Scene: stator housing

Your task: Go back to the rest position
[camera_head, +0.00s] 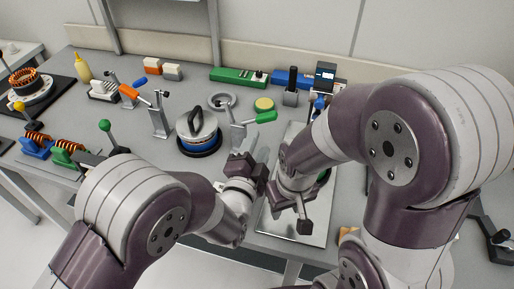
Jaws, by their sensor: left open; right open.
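My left gripper (249,161) is over the front middle of the bench, pointing away from me, with its jaws open and no object seen in them. My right gripper (301,214) is just right of it and lower, over a shiny metal plate (292,232), also open with no object seen in it. The two grippers are close together. My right arm covers much of the right side of the bench. A round housing with a blue base and a dark handle (199,133) stands left of my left gripper, apart from it.
A green-handled clamp (262,117) stands just behind my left gripper. An orange-handled clamp (158,116), a grey ring (222,101) and a green box (238,77) are farther back. Coil parts (68,152) and a green-knobbed lever (108,134) are at left. The floor shows in front.

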